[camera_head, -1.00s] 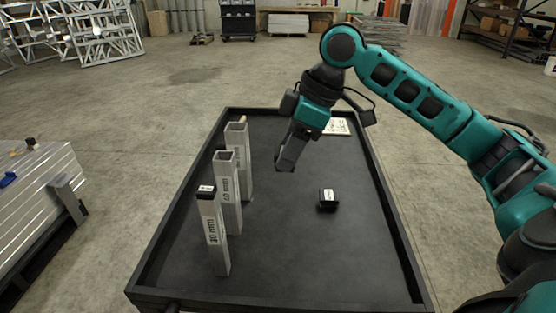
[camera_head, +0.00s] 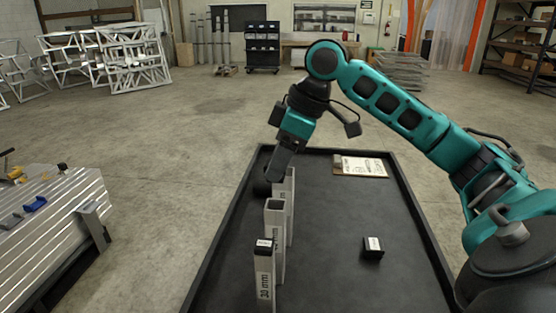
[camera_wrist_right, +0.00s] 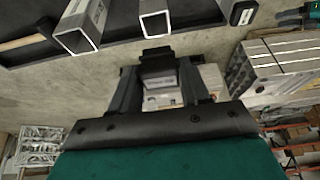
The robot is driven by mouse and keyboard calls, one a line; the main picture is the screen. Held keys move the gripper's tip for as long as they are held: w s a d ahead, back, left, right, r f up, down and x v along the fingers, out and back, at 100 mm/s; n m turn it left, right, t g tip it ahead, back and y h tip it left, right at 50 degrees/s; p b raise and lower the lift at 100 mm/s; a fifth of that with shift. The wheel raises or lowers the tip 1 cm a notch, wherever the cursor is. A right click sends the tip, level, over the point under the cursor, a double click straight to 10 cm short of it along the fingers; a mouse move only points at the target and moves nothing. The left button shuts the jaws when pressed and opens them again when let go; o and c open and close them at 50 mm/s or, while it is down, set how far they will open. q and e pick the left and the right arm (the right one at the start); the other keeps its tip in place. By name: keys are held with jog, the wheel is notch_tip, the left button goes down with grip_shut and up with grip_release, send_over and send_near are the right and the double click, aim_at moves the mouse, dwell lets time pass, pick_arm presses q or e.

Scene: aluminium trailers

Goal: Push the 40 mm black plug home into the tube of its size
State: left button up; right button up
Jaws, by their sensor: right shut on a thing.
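In the head view my right gripper (camera_head: 264,184) is just left of the top of the rear tube (camera_head: 290,208). In the right wrist view, the right gripper (camera_wrist_right: 158,78) is shut on a black plug (camera_wrist_right: 157,62), clear of the tubes. The middle tube (camera_head: 275,230) has an open square mouth; it also shows in the wrist view (camera_wrist_right: 155,24). The front tube (camera_head: 264,278) reads 30 mm and has a black plug (camera_head: 264,245) in its top. Another black plug (camera_head: 372,248) with a white label lies on the table. A teal shape at the wrist view's upper right may be my left arm.
The tubes stand upright in a row along the left side of the black rimmed table (camera_head: 335,215). A clipboard (camera_head: 360,166) lies at the table's far end. A silver ribbed stack (camera_head: 50,225) stands at the left. The table's middle is clear.

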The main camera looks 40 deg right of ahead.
jog(key=shift+f, duration=0.1)
jog(key=shift+f+b, duration=1.5)
jog(key=shift+f, duration=0.85)
jog(key=shift+f+b, duration=0.45)
jog(key=shift+f, duration=0.5)
jog(key=o, duration=1.1)
jog(key=p+v, duration=0.2)
jog(key=v, duration=1)
jog(key=shift+s+r, duration=0.15)
jog(key=shift+r, duration=0.25)
